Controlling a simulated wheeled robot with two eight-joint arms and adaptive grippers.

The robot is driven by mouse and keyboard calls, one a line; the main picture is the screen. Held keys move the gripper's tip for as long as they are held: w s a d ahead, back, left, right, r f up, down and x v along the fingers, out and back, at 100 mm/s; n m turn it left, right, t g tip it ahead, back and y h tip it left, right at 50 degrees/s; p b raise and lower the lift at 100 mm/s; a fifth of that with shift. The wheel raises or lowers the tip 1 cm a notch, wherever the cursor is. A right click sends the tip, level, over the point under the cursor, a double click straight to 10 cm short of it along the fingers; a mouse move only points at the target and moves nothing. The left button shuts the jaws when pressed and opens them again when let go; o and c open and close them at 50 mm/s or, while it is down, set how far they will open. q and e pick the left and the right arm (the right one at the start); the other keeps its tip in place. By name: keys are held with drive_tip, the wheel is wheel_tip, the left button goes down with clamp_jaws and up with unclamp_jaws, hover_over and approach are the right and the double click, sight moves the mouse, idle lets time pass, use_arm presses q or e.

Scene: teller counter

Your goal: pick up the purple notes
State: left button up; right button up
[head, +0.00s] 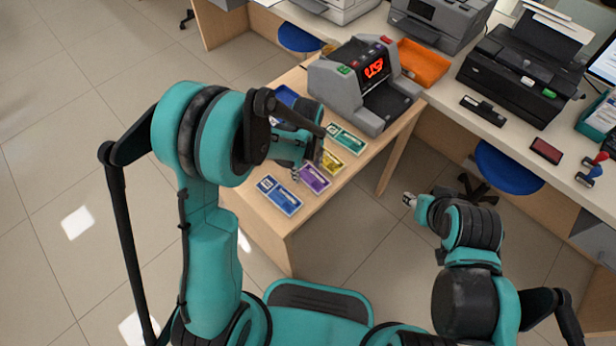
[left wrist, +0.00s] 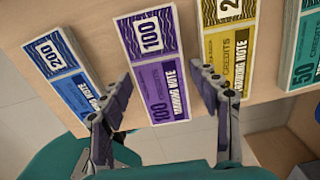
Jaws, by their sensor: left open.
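The purple notes (head: 313,178) lie on the wooden table between the blue notes (head: 279,195) and the yellow notes (head: 331,161). In the left wrist view the purple notes (left wrist: 152,62), marked 100, lie between the open fingers of my left gripper (left wrist: 160,105). The fingers are apart from each other, one on each side of the notes, and I cannot tell how far above the table they are. In the head view my left gripper (head: 308,168) is partly hidden by its own arm. My right gripper (head: 409,200) is off the table to the right, small in view, its fingers unclear.
Green notes (head: 345,137) lie beyond the yellow ones, near a grey counting machine (head: 345,80) with a red display. A blue tray (head: 284,98) is partly hidden behind my left arm. An orange tray (head: 423,62) and printers stand on the counter at the right.

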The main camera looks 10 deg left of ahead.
use_arm(q)
drive_tip(key=shift+f, duration=0.15)
drive_tip(key=c, duration=1)
